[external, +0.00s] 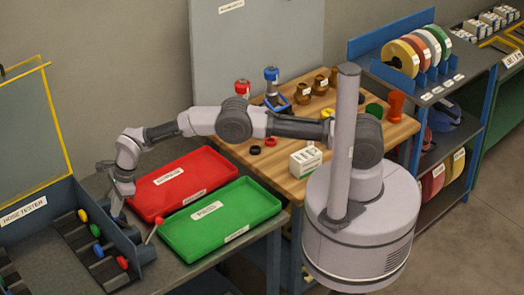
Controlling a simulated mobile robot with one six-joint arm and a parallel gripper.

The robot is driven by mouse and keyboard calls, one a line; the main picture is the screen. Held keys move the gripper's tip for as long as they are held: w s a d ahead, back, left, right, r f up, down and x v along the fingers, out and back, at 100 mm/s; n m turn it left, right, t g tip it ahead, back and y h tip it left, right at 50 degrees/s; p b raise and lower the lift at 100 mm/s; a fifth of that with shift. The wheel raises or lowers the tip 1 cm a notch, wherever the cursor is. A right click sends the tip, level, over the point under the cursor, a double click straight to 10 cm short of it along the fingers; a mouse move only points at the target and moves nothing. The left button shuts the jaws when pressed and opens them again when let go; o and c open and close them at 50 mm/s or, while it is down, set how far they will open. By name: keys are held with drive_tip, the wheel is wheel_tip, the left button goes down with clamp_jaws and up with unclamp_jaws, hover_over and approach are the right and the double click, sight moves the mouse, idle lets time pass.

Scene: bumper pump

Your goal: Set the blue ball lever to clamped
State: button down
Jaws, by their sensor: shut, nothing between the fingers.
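The hose tester (22,213) stands at the lower left, with several ball-topped levers in its dark slotted bed. I cannot tell from this view which position the blue lever is in. My gripper (117,207) points down, shut and empty, behind the tester's side wall and right of the blue ball, apart from it in the picture. Its fingertips are small and partly hard to see.
A red tray (140,205) and a green tray (262,203) lie on the bench right of my gripper. A red-tipped lever (155,231) stands at the green tray's left corner.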

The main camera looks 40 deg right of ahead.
drive_tip(key=a+p+v, duration=0.1)
drive_tip(key=p+v, duration=0.1)
drive_tip(key=v, duration=1.1)
drive_tip(key=shift+s+a+r+p, duration=0.15)
drive_tip(key=shift+a+r+p, duration=0.1)
drive_tip(key=shift+p, duration=0.15)
